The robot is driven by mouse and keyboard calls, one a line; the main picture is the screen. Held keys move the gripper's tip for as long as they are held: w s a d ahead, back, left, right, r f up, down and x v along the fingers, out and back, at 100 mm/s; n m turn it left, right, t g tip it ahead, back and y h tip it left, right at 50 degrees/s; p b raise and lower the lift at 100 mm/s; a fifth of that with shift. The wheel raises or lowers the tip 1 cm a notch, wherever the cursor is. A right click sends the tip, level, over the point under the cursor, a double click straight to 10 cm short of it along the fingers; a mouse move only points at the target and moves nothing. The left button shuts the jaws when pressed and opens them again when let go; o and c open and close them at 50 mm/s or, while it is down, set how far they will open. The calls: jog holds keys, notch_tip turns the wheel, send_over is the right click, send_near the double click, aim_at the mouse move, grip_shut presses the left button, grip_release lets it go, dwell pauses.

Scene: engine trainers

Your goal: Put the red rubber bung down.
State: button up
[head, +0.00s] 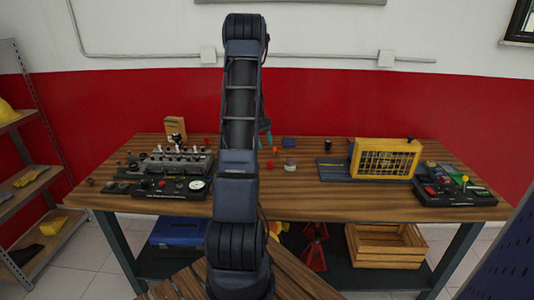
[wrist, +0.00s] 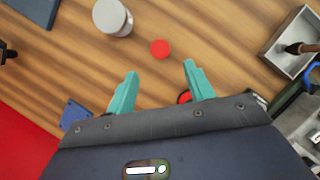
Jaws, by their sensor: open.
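A round red piece (wrist: 160,49), which looks like the red rubber bung, rests on the wooden bench top (wrist: 215,30). It lies just beyond the open fingertips of my gripper (wrist: 160,69), near the middle between them, with nothing held. In the head view, my gripper (head: 267,138) is mostly hidden behind my arm above the bench. A small red piece (head: 269,165) lies on the bench beside the arm there.
A clear jar with a pale top (wrist: 112,18) stands close by the red piece. A blue block (wrist: 75,113) lies farther back. The engine trainer (head: 170,163) is at the left and a yellow caged unit (head: 385,158) at the right.

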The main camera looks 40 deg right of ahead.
jog(key=shift+v, duration=1.45)
jog(key=s+a+r+t+h, duration=0.1)
jog(key=a+r+t, duration=0.1)
jog(key=a+r, duration=0.9)
jog(key=s+a+r+t+h, duration=0.15)
jog(key=a+r, duration=0.55)
jog(key=a, duration=0.9)
jog(key=s+a+r+t+y, duration=0.2)
jog(key=s+a+t, duration=0.3)
jog(key=s+a, duration=1.3)
jog(key=a+r, duration=0.1)
jog(key=a, duration=0.2)
jog(key=shift+s+a, duration=0.25)
jog(key=shift+s, duration=0.1)
